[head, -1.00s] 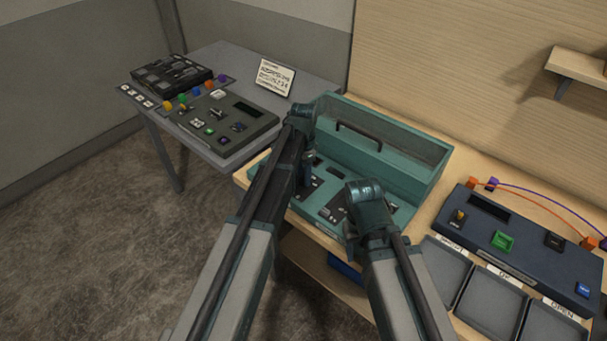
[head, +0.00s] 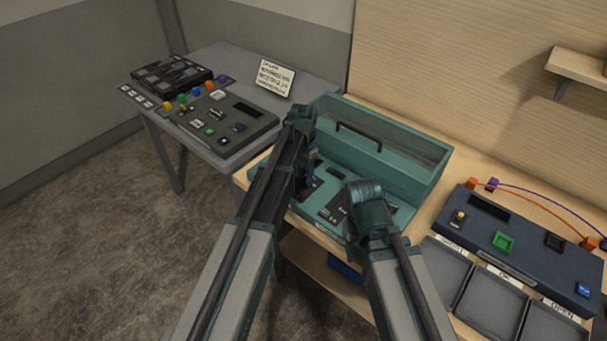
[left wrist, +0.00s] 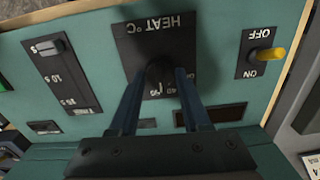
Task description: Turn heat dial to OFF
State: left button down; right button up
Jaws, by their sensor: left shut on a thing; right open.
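The heat dial (left wrist: 160,76) is a dark knob on a black plate (left wrist: 140,42) marked HEAT °C, which reads upside down in the left wrist view. The plate is on the sloped front of the teal console (head: 385,165). My left gripper (left wrist: 156,78) is shut on the dial, one finger on each side; it also shows in the head view (head: 304,182). The fingers and shadow hide much of the dial and its pointer, so I cannot read its setting. My right gripper (head: 352,232) is over the console's front right part, its fingertips mostly hidden by its wrist.
A yellow toggle (left wrist: 270,54) marked ON and OFF is beside the heat plate, and a slider (left wrist: 50,48) is on the other side. A blue console (head: 525,235) and grey trays (head: 492,308) are at the right. A side table (head: 315,88) holds other panels.

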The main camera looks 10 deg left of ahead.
aim_at(303, 177)
pick_arm(q)
jog(key=n, duration=1.3)
jog(key=shift+n, duration=0.4)
dwell(0.4)
jog(key=shift+c, duration=1.8)
grip_release()
notch_tip(303, 177, up, 14)
jog(key=p, duration=1.3)
jog(key=shift+p, duration=0.4)
